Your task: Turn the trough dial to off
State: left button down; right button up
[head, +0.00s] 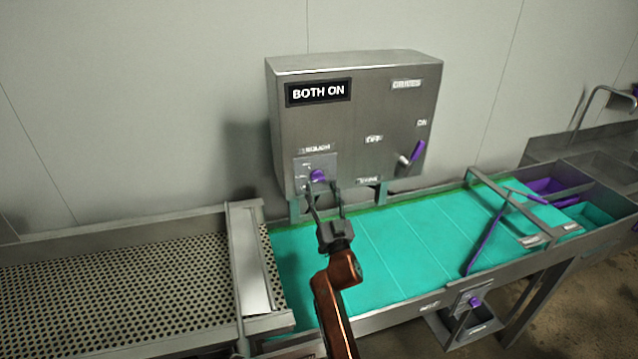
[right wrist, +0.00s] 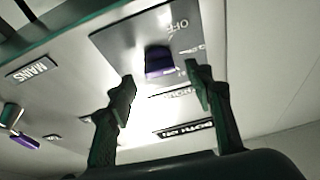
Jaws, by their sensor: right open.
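The trough dial is a small purple knob (head: 317,176) on a grey plate at the lower left of the steel control box (head: 360,110). In the right wrist view the purple knob (right wrist: 159,62) shows upside down, with "OFF" lettering on the plate beyond it. My right gripper (head: 325,190) is open and empty, just below and in front of the dial. In the right wrist view its two fingers (right wrist: 158,85) stand on either side of the knob's line, apart from it. I see no contact. My left gripper is not in view.
A lever with a purple handle (head: 417,152) is on the box's right side. A display reads "BOTH ON" (head: 318,92). Below lies a trough with a teal bed (head: 400,245), and a perforated tray (head: 120,280) is at left. Another purple knob (head: 475,302) is on the front edge.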

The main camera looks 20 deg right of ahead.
aim_at(318, 178)
jog(key=shift+w+r, duration=0.25)
jog(key=shift+w, duration=0.8)
jog(key=shift+w+r, duration=0.15)
jog(key=c, duration=1.2)
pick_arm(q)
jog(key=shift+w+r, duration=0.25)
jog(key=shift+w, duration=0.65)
pick_arm(e)
jog(key=shift+o, duration=0.2)
